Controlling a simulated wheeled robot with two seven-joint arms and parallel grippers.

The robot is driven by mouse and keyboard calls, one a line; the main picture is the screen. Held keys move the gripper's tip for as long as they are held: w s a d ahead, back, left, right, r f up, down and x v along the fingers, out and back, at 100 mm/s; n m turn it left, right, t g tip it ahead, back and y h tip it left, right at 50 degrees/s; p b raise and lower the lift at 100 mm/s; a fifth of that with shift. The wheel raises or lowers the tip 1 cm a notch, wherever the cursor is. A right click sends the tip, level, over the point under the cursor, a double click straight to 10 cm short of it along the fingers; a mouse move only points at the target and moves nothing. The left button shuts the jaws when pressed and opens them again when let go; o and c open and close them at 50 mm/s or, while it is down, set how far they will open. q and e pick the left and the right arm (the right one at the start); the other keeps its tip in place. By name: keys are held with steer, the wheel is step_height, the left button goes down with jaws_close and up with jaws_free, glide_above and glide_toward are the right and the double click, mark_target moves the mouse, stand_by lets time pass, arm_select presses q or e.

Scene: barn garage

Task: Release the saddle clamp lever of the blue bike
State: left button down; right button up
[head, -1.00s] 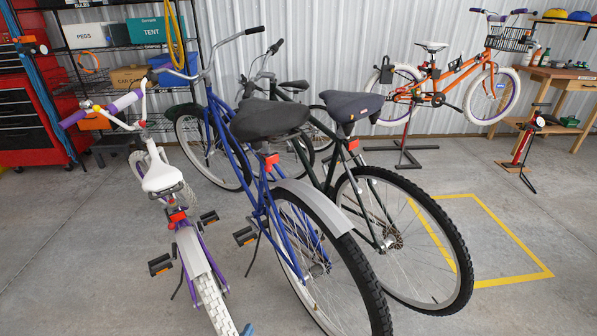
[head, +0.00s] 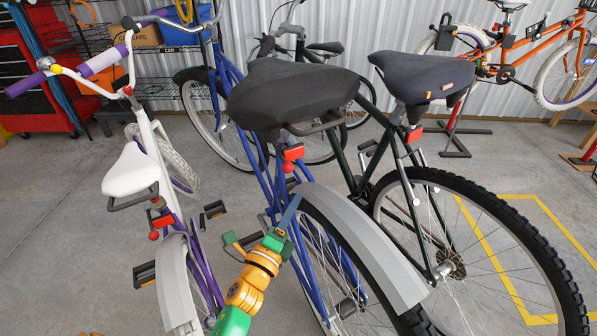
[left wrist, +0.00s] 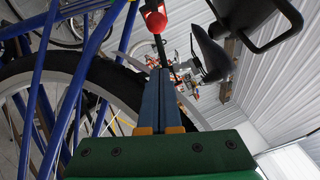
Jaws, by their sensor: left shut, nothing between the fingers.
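The blue bike (head: 227,85) stands in the middle with its dark saddle (head: 290,92). Under the saddle is a red clamp part (head: 293,153) with a red ball-ended lever (head: 287,167); the red ball (left wrist: 155,20) is also at the top of the left wrist view. My left gripper (head: 297,199) has its blue fingers shut together and empty, just below the red ball and beside the rear fender. In the left wrist view its fingertips (left wrist: 160,72) point up toward the ball, with a visible gap. My right gripper is not in view.
A small white-saddled bike (head: 130,172) stands at left, and a dark green bike (head: 366,165) close at right. The blue bike's grey fender (head: 360,240) lies just right of my gripper. An orange bike (head: 535,45) is on a stand behind.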

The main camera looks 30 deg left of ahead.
mark_target(282, 155)
arm_select(q)
steer(key=w, duration=0.3)
steer(key=w+r, duration=0.1)
steer(key=w, duration=0.2)
steer(key=w+b, duration=0.1)
steer(key=w, duration=0.3)
steer(key=shift+a+r, duration=0.25)
steer(key=shift+r, duration=0.1)
steer(key=s+a+p, duration=0.2)
steer(key=s+a, duration=0.1)
steer(key=shift+r, duration=0.3)
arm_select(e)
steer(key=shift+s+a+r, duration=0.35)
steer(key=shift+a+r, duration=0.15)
